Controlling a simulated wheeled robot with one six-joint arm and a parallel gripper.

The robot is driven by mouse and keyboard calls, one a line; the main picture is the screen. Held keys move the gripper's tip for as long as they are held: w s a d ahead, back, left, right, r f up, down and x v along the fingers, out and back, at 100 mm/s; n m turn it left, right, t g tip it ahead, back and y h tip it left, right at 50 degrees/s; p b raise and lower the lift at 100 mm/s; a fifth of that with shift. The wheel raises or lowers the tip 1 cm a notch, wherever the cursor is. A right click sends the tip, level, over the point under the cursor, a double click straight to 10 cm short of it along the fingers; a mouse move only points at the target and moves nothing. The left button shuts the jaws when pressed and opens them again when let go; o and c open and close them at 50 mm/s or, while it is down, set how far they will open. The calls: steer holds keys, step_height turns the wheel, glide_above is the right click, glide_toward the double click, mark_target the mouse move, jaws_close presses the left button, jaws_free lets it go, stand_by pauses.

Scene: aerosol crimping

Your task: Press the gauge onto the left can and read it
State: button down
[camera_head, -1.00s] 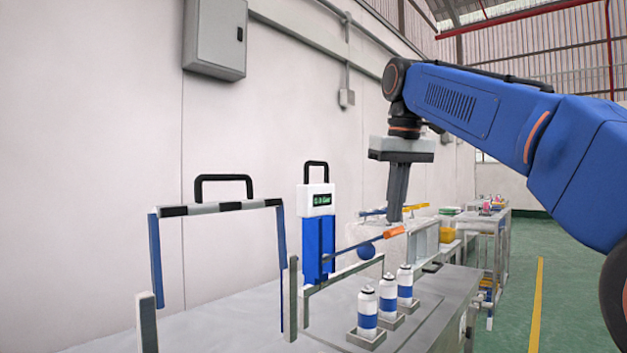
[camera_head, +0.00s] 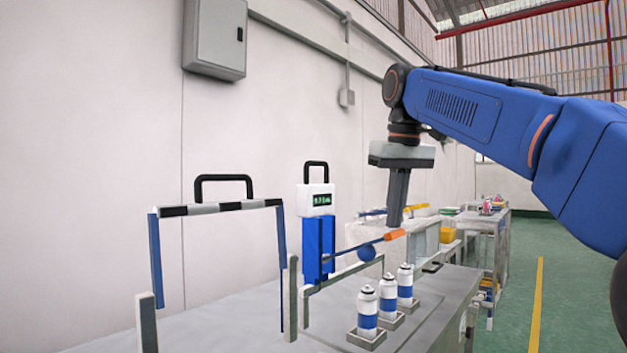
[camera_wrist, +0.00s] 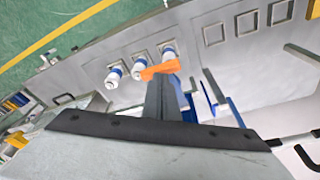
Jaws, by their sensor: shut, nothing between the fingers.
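Three white cans with blue bands stand upright in square holders. The leftmost in the head view (camera_head: 367,313) is nearest that camera. The cans also show in the wrist view, one of them near the orange grip (camera_wrist: 115,76). A white box with a green display and black handle, apparently the gauge (camera_head: 316,200), stands on a blue body behind the cans, apart from them; its digits are too small to read. A lever with an orange grip (camera_head: 395,234) and blue ball reaches rightward from there. My gripper (camera_head: 395,226) is shut and empty, its tips at the orange grip, seemingly touching.
The cans stand on a grey metal bench (camera_head: 430,310). A blue-sided frame with a striped black-and-white bar (camera_head: 220,208) stands at left. Grey posts and a rail (camera_head: 345,274) lie behind the cans. Empty square holders (camera_wrist: 247,22) show in the wrist view.

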step_height(320, 180, down, 9)
steer(key=s+d, duration=0.1)
steer(key=shift+s+d, duration=0.2)
steer(key=shift+s, duration=0.05)
stand_by(1.7)
steer(key=shift+r, duration=0.15)
stand_by(0.4)
steer(key=r, duration=0.4)
steer(key=w+a+r, duration=0.1)
steer(key=r, duration=0.9)
steer(key=shift+w+a+r, duration=0.15)
steer(key=shift+w+a, duration=0.1)
steer(key=shift+w, duration=0.05)
steer(key=shift+s, duration=0.1)
